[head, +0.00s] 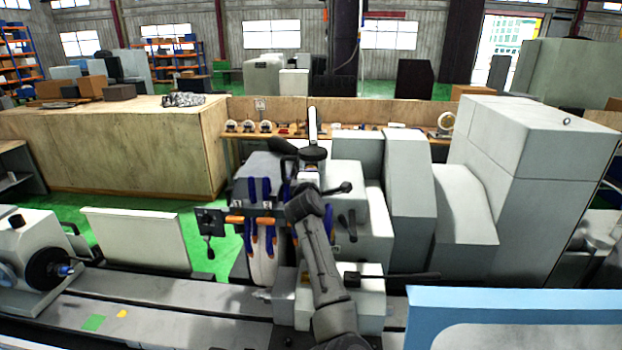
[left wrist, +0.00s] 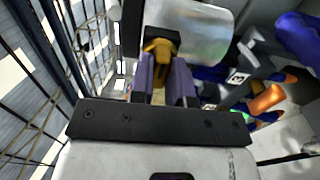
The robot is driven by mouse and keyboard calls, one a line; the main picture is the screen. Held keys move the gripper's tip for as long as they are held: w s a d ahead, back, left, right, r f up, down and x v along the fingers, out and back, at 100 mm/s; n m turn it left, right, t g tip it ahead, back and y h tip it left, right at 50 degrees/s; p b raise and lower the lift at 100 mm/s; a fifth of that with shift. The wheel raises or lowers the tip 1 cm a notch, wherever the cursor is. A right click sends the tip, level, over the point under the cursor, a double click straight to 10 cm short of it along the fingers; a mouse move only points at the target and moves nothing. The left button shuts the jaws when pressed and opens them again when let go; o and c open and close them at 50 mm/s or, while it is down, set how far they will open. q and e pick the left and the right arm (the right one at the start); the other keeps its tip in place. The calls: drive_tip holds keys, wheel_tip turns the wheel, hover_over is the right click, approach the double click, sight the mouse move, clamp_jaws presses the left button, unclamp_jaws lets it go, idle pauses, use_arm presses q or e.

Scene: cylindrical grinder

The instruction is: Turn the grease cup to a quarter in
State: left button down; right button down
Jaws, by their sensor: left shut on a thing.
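The grease cup (left wrist: 160,48) shows as a brass-yellow piece in the left wrist view, under a dark part and beside a silver cylinder (left wrist: 200,32). The purple fingers of my left gripper (left wrist: 164,72) are shut on it from both sides. The fingers hide part of the cup, and I cannot read how far it is turned. In the head view my arm reaches up from the bottom to the grinder's middle, and I cannot make out the cup there. My right gripper is in neither view.
Blue nozzles with orange tips and an orange bar (head: 250,220) lie just left of my arm. A black-knobbed lever (head: 338,188) is close on the right. Grey housings (head: 410,190) stand further right.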

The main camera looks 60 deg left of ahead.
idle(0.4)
use_arm(q)
drive_tip(key=c, duration=1.1)
unclamp_jaws()
drive_tip(key=shift+b+v, duration=2.8)
drive_tip(key=shift+v, duration=4.1)
